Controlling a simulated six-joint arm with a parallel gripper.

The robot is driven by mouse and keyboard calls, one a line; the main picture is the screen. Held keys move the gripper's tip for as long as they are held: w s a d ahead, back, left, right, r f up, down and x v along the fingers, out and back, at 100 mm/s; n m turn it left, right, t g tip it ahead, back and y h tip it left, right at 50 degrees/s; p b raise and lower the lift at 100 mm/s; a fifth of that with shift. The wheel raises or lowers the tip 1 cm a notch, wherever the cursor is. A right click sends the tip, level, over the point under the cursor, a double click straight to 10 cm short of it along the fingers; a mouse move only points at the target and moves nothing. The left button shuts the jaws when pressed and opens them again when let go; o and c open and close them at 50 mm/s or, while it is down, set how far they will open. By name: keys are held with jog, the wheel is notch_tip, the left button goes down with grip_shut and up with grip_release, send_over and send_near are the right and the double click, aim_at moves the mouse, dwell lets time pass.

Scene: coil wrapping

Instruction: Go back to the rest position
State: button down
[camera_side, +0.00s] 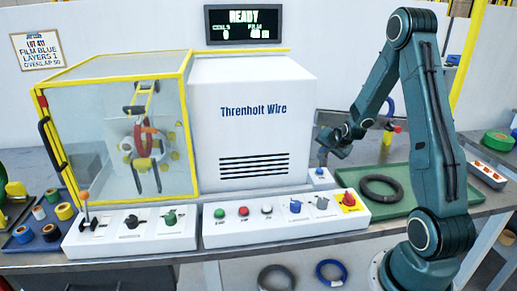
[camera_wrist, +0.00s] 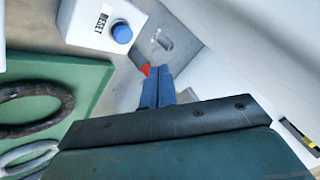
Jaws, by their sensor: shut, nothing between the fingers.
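My gripper (camera_side: 324,153) is in the side view, pointing down in front of the right side of the white Threnholt Wire machine (camera_side: 253,120). It is just above the small white box with a blue RESET button (camera_side: 319,172). In the wrist view my gripper's blue fingers (camera_wrist: 158,88) are together with nothing between them. The RESET box (camera_wrist: 95,22) and its blue button (camera_wrist: 122,33) lie up and to the left of the fingers there, apart from them.
A green tray (camera_side: 395,205) holding a dark coil (camera_side: 380,188) is right of the panel. The front control panel (camera_side: 283,220) has several buttons and a red emergency stop. A yellow-framed guard (camera_side: 120,130) stands at left. The display (camera_side: 243,24) reads READY. Dark and blue rings hang below.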

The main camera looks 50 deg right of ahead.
jog(key=s+a+r+n+g+y, duration=0.1)
jog(key=s+a+r+n+y, duration=0.1)
jog(key=a+r+n, duration=0.65)
jog(key=s+a+r+n+y, duration=0.1)
jog(key=s+a+r+n, duration=0.15)
jog(key=a+r, duration=0.7)
jog(key=s+a+r+n+y, duration=0.2)
jog(key=s+a+n, duration=0.3)
jog(key=s+a, duration=0.8)
jog(key=a, duration=0.3)
jog(key=shift+s+a+r+n+g+y, duration=0.2)
jog(key=shift+s+a+n+g+y, duration=0.1)
jog(key=shift+s+n+y, duration=0.1)
